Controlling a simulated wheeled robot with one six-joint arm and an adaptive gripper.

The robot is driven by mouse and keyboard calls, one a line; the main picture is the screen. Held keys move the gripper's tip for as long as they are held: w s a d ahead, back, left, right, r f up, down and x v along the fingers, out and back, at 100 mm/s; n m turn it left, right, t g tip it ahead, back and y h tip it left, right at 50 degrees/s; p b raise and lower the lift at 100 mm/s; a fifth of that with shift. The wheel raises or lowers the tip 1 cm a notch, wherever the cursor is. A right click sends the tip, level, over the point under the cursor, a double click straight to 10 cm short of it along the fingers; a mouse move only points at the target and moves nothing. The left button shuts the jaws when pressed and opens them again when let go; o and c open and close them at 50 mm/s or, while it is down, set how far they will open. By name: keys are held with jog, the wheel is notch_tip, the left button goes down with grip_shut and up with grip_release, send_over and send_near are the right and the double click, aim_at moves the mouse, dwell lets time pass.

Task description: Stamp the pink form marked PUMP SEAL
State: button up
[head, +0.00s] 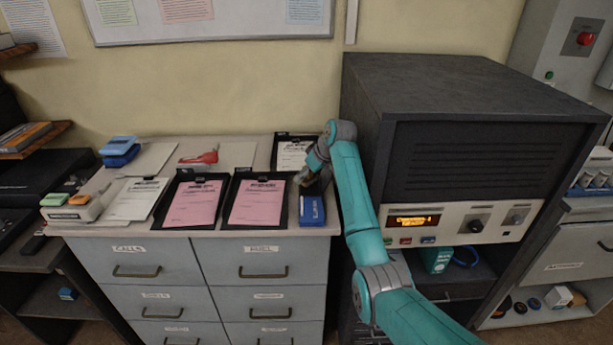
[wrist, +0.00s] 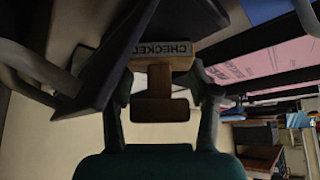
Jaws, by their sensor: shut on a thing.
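My gripper (head: 306,178) is shut on a wooden stamp (wrist: 160,108), whose block reads CHECKED in the wrist view. It is at the right end of the cabinet top, just behind a blue ink pad (head: 312,211). In the head view the stamp is mostly hidden by the gripper. Two pink forms lie on black clipboards: a left pink form (head: 193,204) and a right pink form (head: 257,204), the right one beside the ink pad. Their headings are too small to read, so I cannot tell which says PUMP SEAL.
A white form (head: 293,155) on a clipboard lies behind the gripper. Another white form (head: 137,200) lies at left. The dark console (head: 470,140) rises close at right.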

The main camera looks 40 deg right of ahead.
jog(key=shift+r, duration=3.2)
jog(key=shift+a, duration=0.15)
